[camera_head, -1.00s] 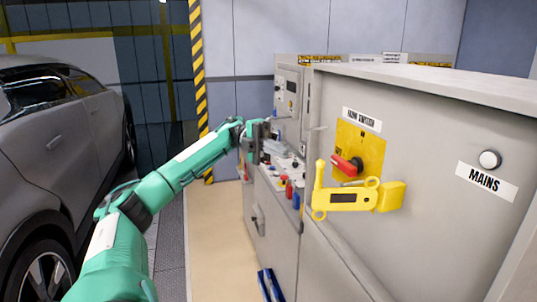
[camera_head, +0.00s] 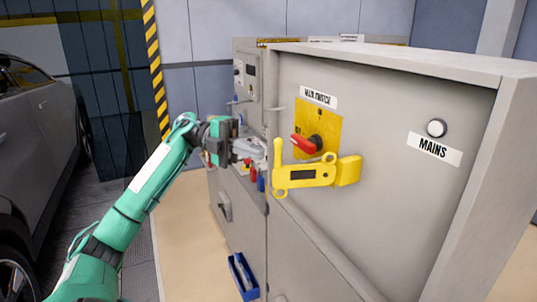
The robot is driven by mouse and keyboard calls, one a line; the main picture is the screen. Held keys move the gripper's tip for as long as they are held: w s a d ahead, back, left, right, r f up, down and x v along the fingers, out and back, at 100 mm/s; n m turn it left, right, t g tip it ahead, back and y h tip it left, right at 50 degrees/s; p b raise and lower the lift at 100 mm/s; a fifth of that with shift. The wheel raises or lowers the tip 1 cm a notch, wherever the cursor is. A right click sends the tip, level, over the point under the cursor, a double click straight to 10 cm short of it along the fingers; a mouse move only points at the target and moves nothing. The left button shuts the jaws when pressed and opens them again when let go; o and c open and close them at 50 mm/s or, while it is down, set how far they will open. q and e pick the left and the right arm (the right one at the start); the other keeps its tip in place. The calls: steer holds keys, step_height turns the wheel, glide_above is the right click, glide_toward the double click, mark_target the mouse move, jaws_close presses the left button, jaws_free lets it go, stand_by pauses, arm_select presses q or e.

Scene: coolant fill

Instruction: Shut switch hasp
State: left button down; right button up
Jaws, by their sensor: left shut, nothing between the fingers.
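The yellow switch hasp (camera_head: 304,175) is on the front of the grey cabinet, just below the main switch. Its upright arm stands at the left and a yellow block (camera_head: 348,170) is at its right end. The red switch handle (camera_head: 304,144) sits on a yellow plate (camera_head: 327,122) and points left and slightly up. My left gripper (camera_head: 257,150) is to the left of the hasp, apart from it in the picture, shut and empty. Its fingertips are small and hard to make out. My right gripper is not in view.
The grey cabinet (camera_head: 390,200) fills the right side, with a white knob (camera_head: 436,128) above a MAINS label (camera_head: 434,148). A lower bench with small red and blue items stands behind my gripper. A car (camera_head: 35,140) is at the left.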

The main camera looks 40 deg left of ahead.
arm_select(q)
steer(key=s+d+r+n+t+y, duration=0.1)
steer(key=s+d+n+t+y, duration=0.3)
steer(key=s+t, duration=0.55)
steer(key=w+d+n+p, duration=0.1)
steer(key=w+d+p, duration=0.2)
steer(key=w+p, duration=0.4)
steer(key=shift+w+r+n, duration=0.25)
steer(key=shift+w+n, duration=0.05)
steer(key=shift+w, duration=0.05)
steer(key=shift+g, duration=0.25)
steer(key=shift+a, duration=0.15)
